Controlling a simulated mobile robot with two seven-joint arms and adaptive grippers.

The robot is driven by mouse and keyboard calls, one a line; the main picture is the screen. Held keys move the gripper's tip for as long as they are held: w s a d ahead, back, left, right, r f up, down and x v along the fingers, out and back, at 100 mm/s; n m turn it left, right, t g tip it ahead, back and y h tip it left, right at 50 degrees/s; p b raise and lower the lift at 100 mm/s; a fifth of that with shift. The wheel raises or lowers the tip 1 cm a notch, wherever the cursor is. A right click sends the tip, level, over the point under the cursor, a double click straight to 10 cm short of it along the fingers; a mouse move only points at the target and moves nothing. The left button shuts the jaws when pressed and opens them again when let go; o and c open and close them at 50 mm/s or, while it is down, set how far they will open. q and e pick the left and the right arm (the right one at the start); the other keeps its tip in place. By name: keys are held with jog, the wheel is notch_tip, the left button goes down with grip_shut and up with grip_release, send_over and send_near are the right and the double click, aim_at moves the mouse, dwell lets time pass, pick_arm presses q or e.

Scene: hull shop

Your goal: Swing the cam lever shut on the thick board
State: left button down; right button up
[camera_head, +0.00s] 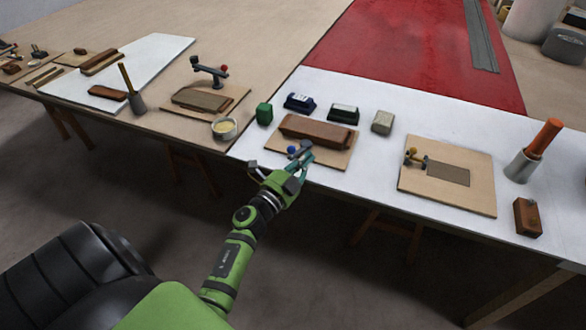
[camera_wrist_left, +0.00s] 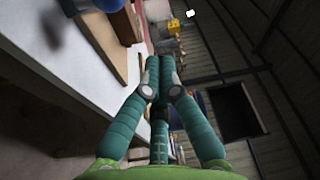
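The thick brown board (camera_head: 318,132) lies on a light wooden base (camera_head: 335,159) on the white table. At its front left is a cam clamp with a dark lever (camera_head: 305,146) ending in a blue ball knob (camera_head: 292,150). My left gripper (camera_head: 304,159) is just in front of the clamp, its teal fingers near the lever and partly covering it. In the left wrist view the fingertips (camera_wrist_left: 160,68) are together with nothing visible between them. The blue knob (camera_wrist_left: 104,4) shows at that view's upper left, apart from the fingers. My right gripper is not in view.
A green block (camera_head: 264,113), a yellow-filled bowl (camera_head: 225,128) and a grey block (camera_head: 383,122) stand around the thick board.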

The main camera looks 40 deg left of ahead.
aim_at(295, 154)
pick_arm(q)
jog(key=w, duration=0.2)
jog(key=shift+w+a, duration=0.35)
jog(key=shift+s+a+f, duration=0.2)
jog(key=shift+s+a, duration=0.05)
jog(key=shift+a, duration=0.3)
jog(key=shift+s+a+f, duration=0.2)
jog(key=shift+a, duration=0.3)
jog(key=shift+s+a+f, duration=0.1)
jog(key=shift+s+a, duration=0.05)
jog(key=shift+a, duration=0.25)
jog(key=shift+a+b, duration=0.1)
jog(key=shift+b, duration=0.2)
jog(key=shift+a+m+h, duration=0.2)
jog(key=shift+m+h, duration=0.2)
jog(key=shift+h, duration=0.1)
